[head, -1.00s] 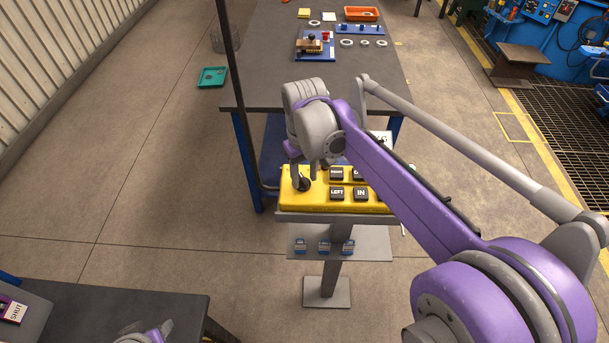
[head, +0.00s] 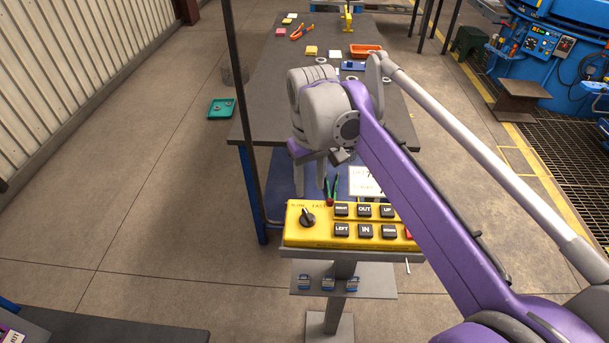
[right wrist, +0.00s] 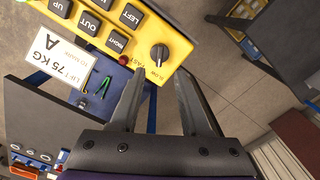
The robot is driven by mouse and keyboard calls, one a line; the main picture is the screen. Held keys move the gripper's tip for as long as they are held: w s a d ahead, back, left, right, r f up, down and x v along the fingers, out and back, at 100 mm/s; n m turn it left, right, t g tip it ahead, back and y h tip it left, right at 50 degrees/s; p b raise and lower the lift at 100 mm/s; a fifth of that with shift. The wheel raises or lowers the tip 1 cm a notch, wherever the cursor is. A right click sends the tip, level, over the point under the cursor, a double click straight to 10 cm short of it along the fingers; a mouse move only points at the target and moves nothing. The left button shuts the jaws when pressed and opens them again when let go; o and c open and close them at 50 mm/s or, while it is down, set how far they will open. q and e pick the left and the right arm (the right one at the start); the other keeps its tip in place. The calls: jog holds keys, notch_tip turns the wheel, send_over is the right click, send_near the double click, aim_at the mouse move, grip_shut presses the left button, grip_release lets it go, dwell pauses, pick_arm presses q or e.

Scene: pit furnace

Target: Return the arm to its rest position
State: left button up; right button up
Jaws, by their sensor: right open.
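My right arm, purple and grey, reaches in from the right in the head view. Its gripper (head: 308,178) hangs just behind the yellow control box (head: 350,241), fingers apart and nothing between them. The box has a black selector knob (head: 307,217) and black buttons marked LEFT, IN, RIGHT, OUT and UP; the arm hides its right end. In the right wrist view the open fingers (right wrist: 160,82) stand beside the box, and the knob (right wrist: 159,52) shows clear near their tips. My left gripper is not in view.
The box stands on a grey post with a small shelf (head: 375,282) holding several padlocks. Behind it is a dark workbench (head: 275,107) with an orange tray (head: 366,50). A dark vertical pole (head: 240,80) rises left of the gripper. Open floor lies to the left.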

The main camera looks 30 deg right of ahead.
jog(key=s+a+f+t, duration=0.2)
jog(key=s+a+f, duration=0.1)
jog(key=s+f, duration=0.4)
jog(key=s+a+f+t, duration=0.3)
jog(key=s+f, duration=0.4)
jog(key=f, duration=0.2)
jog(key=shift+s+a+f, duration=0.15)
jog(key=shift+a+f, duration=0.2)
jog(key=shift+a, duration=0.05)
